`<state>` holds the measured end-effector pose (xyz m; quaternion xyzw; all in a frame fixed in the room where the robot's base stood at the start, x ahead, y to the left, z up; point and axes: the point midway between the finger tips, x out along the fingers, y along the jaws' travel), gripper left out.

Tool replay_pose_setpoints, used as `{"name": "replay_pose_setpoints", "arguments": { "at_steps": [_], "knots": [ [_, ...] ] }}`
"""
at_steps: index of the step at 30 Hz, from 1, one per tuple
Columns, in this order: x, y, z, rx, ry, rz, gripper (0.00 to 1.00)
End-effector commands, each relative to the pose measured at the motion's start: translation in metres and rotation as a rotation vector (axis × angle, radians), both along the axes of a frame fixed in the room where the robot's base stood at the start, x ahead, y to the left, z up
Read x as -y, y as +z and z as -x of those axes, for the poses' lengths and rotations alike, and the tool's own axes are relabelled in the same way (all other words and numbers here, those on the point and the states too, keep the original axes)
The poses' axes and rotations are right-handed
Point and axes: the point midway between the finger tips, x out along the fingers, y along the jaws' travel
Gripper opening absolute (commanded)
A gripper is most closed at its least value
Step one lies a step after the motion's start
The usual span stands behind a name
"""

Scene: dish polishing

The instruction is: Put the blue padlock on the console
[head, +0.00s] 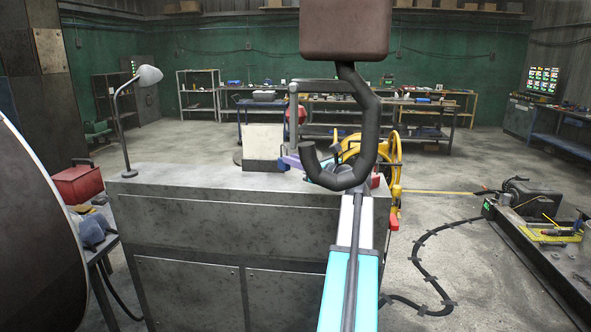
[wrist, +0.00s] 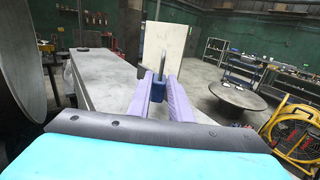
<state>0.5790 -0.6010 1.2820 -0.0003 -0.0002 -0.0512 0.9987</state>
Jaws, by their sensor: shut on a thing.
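The blue padlock (wrist: 157,90) is in the wrist view, held between the two purple fingers of my gripper (wrist: 157,84). Its grey shackle points up. In the head view my gripper (head: 287,161) shows as a purple finger near the right end of the grey metal console (head: 190,180), and the padlock is hard to make out there. My arm hides part of that end. In the wrist view the console (wrist: 105,72) lies left of and below the padlock. I cannot tell how high the padlock is above the top.
A desk lamp (head: 146,78) stands at the console's left end. A pale panel (head: 263,147) is behind the gripper. A red toolbox (head: 77,184) is at the left. Most of the console top is bare.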

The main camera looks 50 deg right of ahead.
Motion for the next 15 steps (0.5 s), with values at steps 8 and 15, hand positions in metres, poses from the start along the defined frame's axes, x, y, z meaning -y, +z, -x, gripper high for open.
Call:
{"name": "replay_pose_setpoints", "arguments": {
  "at_steps": [8, 15],
  "knots": [
    [-0.002, -0.022, 0.001, 0.000, 0.000, -0.003, 0.00],
    [-0.001, -0.032, 0.001, 0.001, 0.000, -0.001, 0.00]
  ]
}}
